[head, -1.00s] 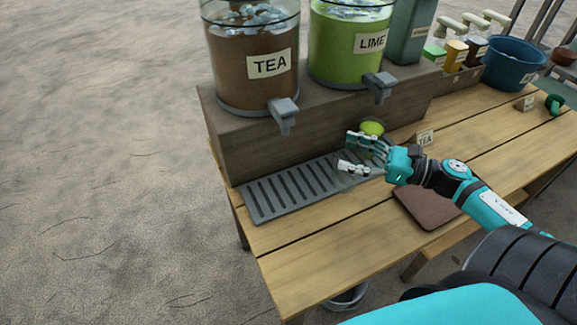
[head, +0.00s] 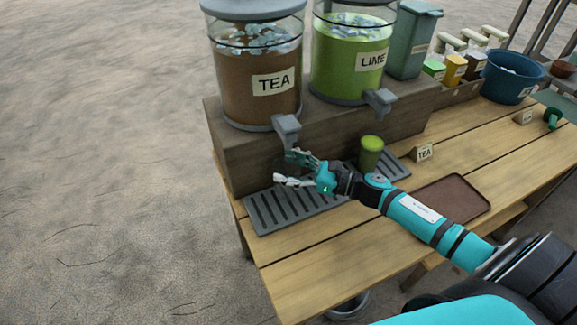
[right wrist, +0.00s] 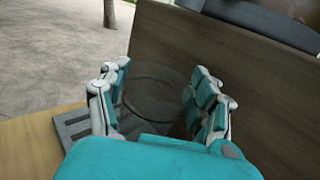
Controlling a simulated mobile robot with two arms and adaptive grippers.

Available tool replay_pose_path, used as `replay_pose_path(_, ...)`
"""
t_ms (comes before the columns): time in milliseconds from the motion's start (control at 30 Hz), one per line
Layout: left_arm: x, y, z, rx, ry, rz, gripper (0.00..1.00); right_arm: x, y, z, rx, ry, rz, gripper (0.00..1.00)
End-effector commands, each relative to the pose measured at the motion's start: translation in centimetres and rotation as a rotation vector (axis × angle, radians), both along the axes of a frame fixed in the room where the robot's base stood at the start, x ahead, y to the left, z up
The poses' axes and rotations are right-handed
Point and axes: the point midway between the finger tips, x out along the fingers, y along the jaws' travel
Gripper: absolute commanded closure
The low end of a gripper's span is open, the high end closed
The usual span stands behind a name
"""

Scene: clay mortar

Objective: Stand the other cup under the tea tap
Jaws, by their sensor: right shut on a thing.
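The tea dispenser (head: 256,90) has a grey tap (head: 286,127) jutting out over the drip tray (head: 262,213). My right gripper (head: 291,168) is just below the tea tap. It is shut around a clear, see-through cup (right wrist: 154,88), which shows between the fingers in the right wrist view. In the head view the fingers and the dark wood behind make this cup hard to see, and I cannot tell whether its base touches the tray. A green-filled cup (head: 370,155) stands below the lime tap (head: 379,101). My left gripper is out of view.
The lime dispenser (head: 350,62) stands beside the tea one on the wooden riser (head: 222,150). A TEA card (head: 424,152) and a brown tray (head: 450,198) lie to the right. A blue tub (head: 508,80) is farther back. The front of the table is clear.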

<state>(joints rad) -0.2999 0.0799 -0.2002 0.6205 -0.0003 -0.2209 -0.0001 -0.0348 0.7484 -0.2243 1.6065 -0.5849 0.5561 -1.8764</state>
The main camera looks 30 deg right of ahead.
Motion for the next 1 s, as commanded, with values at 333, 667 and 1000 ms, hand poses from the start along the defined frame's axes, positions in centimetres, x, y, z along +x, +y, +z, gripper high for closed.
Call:
replay_pose_path(333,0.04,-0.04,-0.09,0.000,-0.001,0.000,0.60,-0.01,0.01,-0.52,0.001,-0.002,0.001,0.65)
replay_pose_path(667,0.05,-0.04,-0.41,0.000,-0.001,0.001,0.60,-0.02,-0.01,-0.81,0.000,-0.001,0.000,0.23)
replay_pose_path(1000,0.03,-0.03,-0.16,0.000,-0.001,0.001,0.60,-0.60,-0.49,-0.68,-0.001,0.001,0.000,0.23)
